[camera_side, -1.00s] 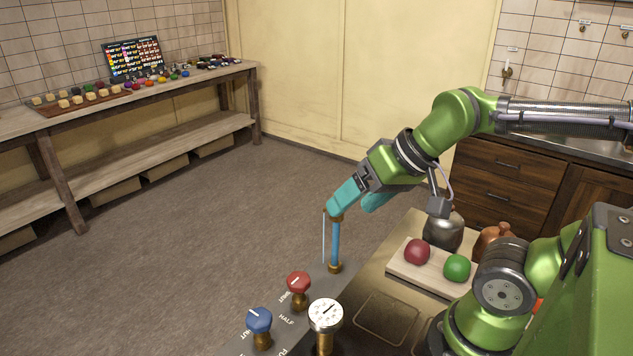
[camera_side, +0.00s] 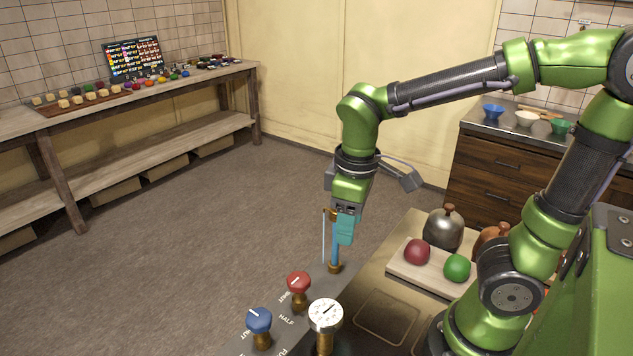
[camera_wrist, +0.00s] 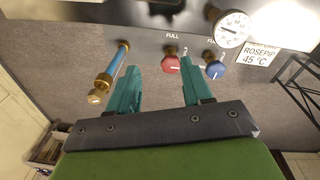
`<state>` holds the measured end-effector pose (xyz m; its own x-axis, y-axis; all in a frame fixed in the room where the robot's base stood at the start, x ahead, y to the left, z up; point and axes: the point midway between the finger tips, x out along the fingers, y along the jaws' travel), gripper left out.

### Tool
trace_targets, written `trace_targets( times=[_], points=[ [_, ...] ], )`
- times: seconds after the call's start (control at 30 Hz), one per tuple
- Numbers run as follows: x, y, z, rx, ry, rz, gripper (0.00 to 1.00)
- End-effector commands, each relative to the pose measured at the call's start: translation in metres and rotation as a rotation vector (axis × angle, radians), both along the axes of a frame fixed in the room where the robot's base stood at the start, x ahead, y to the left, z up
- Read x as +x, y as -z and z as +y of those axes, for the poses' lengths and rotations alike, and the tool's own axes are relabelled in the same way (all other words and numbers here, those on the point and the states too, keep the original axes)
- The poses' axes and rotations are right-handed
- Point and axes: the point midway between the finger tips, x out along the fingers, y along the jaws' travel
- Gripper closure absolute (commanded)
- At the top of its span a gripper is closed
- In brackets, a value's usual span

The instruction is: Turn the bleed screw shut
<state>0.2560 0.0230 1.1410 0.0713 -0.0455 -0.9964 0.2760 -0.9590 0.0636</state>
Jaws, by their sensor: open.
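A blue sight tube (camera_side: 335,250) stands upright on the grey panel, with a brass cap and fitting (camera_side: 329,213) at its top, partly behind my gripper. The bleed screw seems to be part of this brass top; its slot or turn position is too small to tell. My gripper (camera_side: 344,240) points down beside the tube's upper part, its teal fingers overlapping it in the side view. In the wrist view, the brass end (camera_wrist: 98,97) lies left of the left finger, outside the jaws. The jaws (camera_wrist: 158,80) are open with nothing between them.
A red knob (camera_side: 299,283), a blue knob (camera_side: 259,320) and a white dial gauge (camera_side: 326,314) stand on the panel near the tube. A board (camera_side: 400,274) with red and green balls and a metal pot (camera_side: 443,230) are to the right.

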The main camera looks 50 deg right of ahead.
Motion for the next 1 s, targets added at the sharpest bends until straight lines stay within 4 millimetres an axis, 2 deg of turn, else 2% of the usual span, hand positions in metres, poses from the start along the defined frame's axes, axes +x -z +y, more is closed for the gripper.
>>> trace_targets(
  times=[0.1,0.3,0.5,0.7,0.8,0.9,1.0],
  points=[
    [0.013,0.021,-0.004,-0.185,-0.223,0.203,0.50],
    [0.040,0.041,-0.010,-0.518,-0.546,0.521,0.50],
    [0.073,0.050,0.007,-0.888,-0.784,0.820,0.50],
    [0.095,0.054,0.039,-1.195,-0.888,1.016,0.50],
    [0.100,0.054,0.050,-1.281,-0.904,1.062,0.50],
    [0.102,0.055,0.054,-1.318,-0.908,1.082,0.50],
    [0.102,0.054,0.048,-1.322,-0.908,1.088,0.50]
  ],
)
